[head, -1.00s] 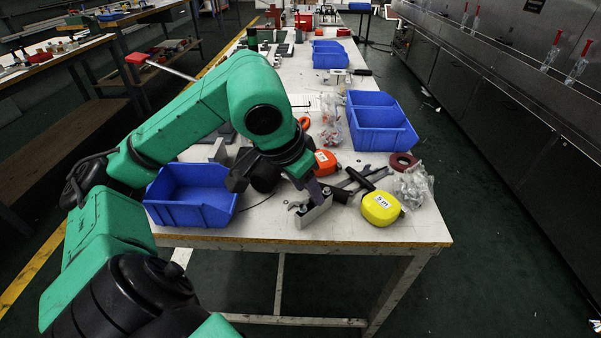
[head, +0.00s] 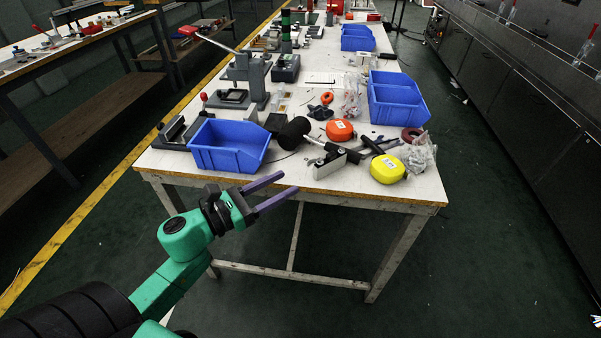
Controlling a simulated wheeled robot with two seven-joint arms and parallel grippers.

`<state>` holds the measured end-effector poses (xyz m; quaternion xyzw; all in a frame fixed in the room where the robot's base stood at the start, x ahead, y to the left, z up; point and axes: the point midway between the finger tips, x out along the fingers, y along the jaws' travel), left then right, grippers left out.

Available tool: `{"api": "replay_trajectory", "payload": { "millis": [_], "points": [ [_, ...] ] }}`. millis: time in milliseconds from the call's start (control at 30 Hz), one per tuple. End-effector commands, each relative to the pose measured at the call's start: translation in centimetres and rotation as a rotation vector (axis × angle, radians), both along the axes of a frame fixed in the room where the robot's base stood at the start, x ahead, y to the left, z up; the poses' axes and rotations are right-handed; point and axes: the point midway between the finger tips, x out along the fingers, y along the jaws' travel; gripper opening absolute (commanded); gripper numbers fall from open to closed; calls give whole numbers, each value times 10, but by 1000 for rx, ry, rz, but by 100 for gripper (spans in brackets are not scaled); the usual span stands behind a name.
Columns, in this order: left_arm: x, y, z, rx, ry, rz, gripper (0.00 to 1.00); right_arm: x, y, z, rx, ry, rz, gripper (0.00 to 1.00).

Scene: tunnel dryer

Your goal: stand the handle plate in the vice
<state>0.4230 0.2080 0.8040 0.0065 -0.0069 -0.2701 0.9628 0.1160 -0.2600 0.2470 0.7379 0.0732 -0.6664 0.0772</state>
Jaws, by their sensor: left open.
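The handle plate (head: 331,166), a pale metal plate with a small dark fitting on its left side, is near the front edge of the workbench (head: 375,194). It looks set on edge; its exact contact with the bench is hard to tell. A low grey block with jaws, which looks like the vice (head: 176,131), sits at the bench's left front corner. My left gripper (head: 290,182) is open and empty, its purple fingers in front of the bench edge, left of and nearer than the plate. My right gripper is out of view.
A blue bin (head: 229,147) stands between the vice and the plate. A grey press (head: 247,78) stands behind.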

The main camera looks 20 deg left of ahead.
Motion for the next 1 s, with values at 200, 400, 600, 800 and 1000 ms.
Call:
{"api": "replay_trajectory", "payload": {
  "millis": [200, 400, 600, 800, 1000],
  "points": [
    [36, -18, 2, -13, 8, 14, 55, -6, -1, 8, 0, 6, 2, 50],
    [72, -41, 2, -9, 8, 12, 55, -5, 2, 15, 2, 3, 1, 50],
    [93, -56, 7, -9, 8, 11, 55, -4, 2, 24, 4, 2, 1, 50],
    [121, -74, 6, -8, 8, 12, 55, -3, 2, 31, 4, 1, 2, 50],
    [123, -75, 4, -6, 9, 12, 55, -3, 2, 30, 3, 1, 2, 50]
  ]
}}
